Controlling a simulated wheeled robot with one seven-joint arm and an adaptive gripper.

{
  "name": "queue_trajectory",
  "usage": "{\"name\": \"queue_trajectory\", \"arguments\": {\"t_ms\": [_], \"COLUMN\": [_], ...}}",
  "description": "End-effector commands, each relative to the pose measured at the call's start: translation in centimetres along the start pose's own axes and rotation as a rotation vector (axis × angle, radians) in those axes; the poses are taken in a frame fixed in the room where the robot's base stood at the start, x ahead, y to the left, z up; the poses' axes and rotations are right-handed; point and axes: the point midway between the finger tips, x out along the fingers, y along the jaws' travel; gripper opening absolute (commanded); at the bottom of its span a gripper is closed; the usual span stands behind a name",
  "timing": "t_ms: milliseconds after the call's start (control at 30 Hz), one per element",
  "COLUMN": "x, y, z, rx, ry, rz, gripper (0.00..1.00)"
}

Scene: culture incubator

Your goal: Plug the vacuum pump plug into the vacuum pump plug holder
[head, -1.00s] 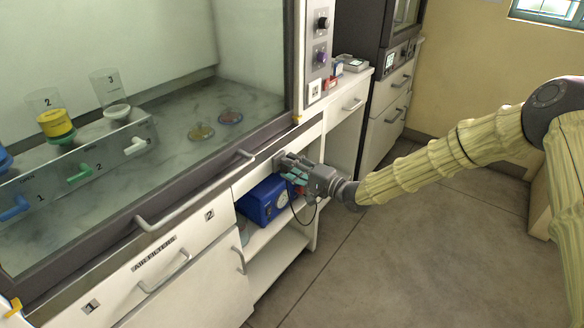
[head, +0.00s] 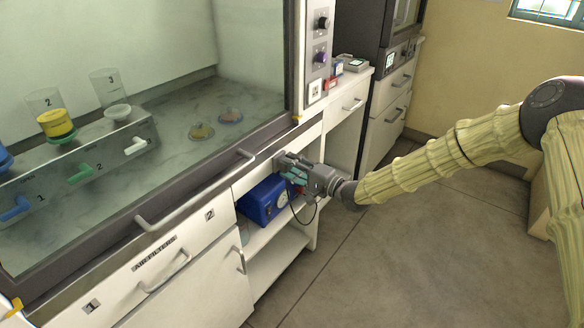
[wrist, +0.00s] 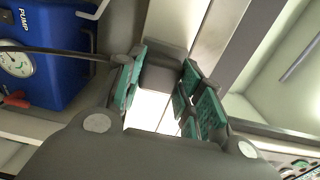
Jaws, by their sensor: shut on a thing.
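My gripper (head: 290,165) is at the front panel under the hood's edge, above and beside the blue vacuum pump (head: 263,203). In the wrist view, its green-padded fingers (wrist: 164,66) are on either side of a dark grey block, which I take to be the vacuum pump plug (wrist: 163,75). The gripper is shut on it. A black cable (wrist: 65,53) runs from the pump side to the fingertips. The block lies against or very near a pale strip of the cabinet front. I cannot tell the holder apart from the plug, or whether the plug is seated.
The pump, with a round gauge (wrist: 15,63), sits on an open shelf (head: 283,247) below the gripper. A drawer handle (head: 165,272) and the hood's long handle (head: 195,190) stick out to the left. The floor (head: 400,245) to the right is clear.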

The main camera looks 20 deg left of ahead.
Motion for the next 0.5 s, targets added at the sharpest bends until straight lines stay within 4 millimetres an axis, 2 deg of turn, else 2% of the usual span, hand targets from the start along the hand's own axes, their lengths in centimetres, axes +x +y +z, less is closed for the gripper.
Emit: {"name": "queue_trajectory", "arguments": {"t_ms": [400, 433, 500], "x": [0.65, 0.65, 0.63], "y": [0.00, -0.01, -0.01], "z": [0.02, 0.01, 0.00], "rx": [0.000, 0.000, 0.000], "ry": [0.000, 0.000, 0.000], "rz": [0.000, 0.000, 0.000], "gripper": [0.00, 0.40, 0.53]}}
